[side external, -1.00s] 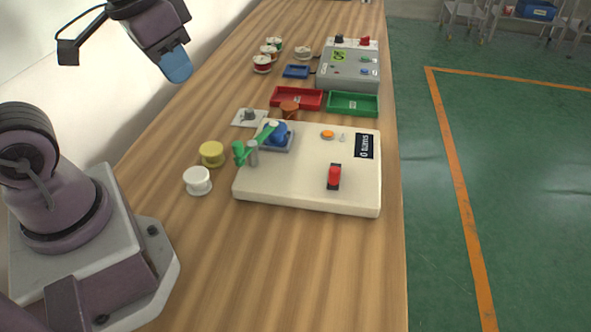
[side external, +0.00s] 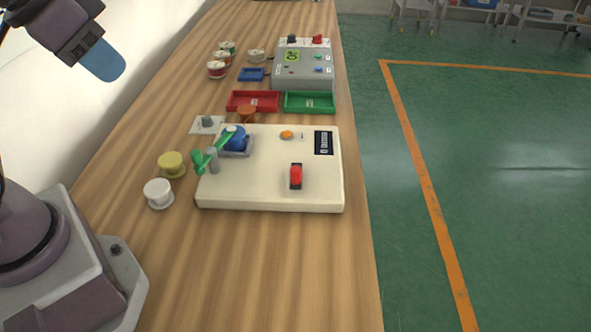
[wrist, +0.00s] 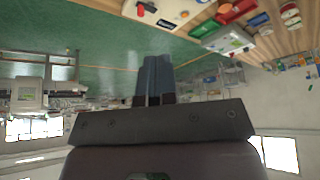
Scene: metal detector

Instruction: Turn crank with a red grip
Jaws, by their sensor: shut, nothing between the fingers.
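A cream board (side external: 270,196) lies on the wooden bench. On its left side is a crank with a green arm and a green grip (side external: 198,161), beside a blue domed hub (side external: 236,140) and a grey post. I see no crank with a red grip. A red knob or switch (side external: 296,175) on a black plate sits at the board's right front. My gripper (side external: 103,60) is high at the upper left, well clear of the board, shut and empty. Its blue fingers (wrist: 154,80) are together in the wrist view, where the board (wrist: 170,10) is partly cut off.
White (side external: 158,193) and yellow (side external: 172,165) spools stand left of the board. Behind it are red (side external: 253,101) and green (side external: 309,102) trays, a grey box (side external: 302,70), a blue tray (side external: 251,74) and several spools. The bench front is bare. Green floor lies to the right.

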